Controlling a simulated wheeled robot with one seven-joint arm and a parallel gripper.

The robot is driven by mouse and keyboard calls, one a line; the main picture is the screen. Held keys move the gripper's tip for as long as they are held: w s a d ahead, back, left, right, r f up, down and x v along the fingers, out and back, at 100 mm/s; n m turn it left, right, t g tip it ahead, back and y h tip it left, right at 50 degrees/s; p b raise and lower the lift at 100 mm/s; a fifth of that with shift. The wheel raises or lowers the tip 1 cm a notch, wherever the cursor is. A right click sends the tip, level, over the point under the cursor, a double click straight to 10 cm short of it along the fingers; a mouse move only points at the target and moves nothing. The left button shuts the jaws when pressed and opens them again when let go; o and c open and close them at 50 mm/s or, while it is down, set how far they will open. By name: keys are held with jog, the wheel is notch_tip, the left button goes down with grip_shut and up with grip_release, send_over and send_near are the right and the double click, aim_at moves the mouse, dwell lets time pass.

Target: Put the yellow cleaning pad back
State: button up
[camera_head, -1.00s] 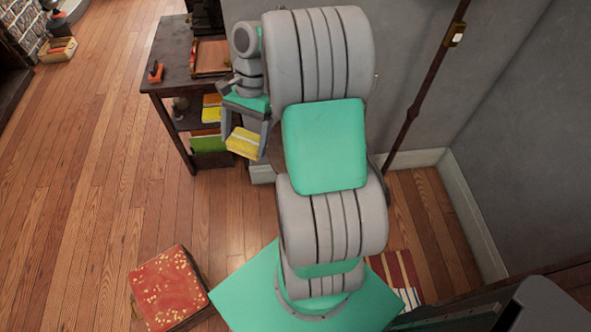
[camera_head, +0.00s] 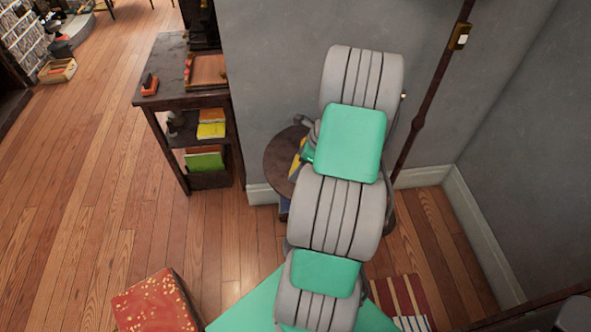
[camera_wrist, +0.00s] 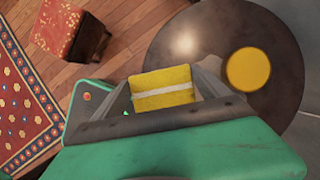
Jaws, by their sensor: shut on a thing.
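The yellow pad (camera_wrist: 163,88) with a pale stripe is held between the fingers of my gripper (camera_wrist: 163,80) in the wrist view. A dark round table (camera_wrist: 215,45) lies below and to the right of the pad in that view. A round yellow thing (camera_wrist: 248,69) is on the tabletop, right of my gripper. In the head view, the round table (camera_head: 276,160) stands against the wall, partly behind my arm. A bit of yellow shows beside my arm there, and most of my gripper is hidden. I cannot tell the pad's height above the table.
A dark shelf table (camera_head: 170,95) stands left of the round table, with yellow and green items on its lower levels. A red patterned stool (camera_head: 155,302) is at the lower left. A dark pole (camera_head: 430,95) leans at the right. Open wood floor lies left.

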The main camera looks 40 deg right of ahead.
aim_at(297, 165)
jog(key=w+f, duration=0.1)
jog(key=w+d+f, duration=0.1)
jog(key=f, duration=0.1)
jog(key=w+f, duration=0.1)
jog(key=shift+d+f, duration=0.3)
jog(key=shift+f, duration=0.05)
jog(key=f, duration=0.3)
jog(key=shift+w+d+f, duration=0.1)
jog(key=shift+w+f, duration=0.1)
jog(key=shift+w, duration=0.05)
jog(key=shift+f, duration=0.1)
jog(key=shift+s+f, duration=0.1)
jog(key=shift+f, duration=0.05)
jog(key=o, duration=1.3)
jog(key=shift+d, duration=0.1)
jog(key=o, duration=0.3)
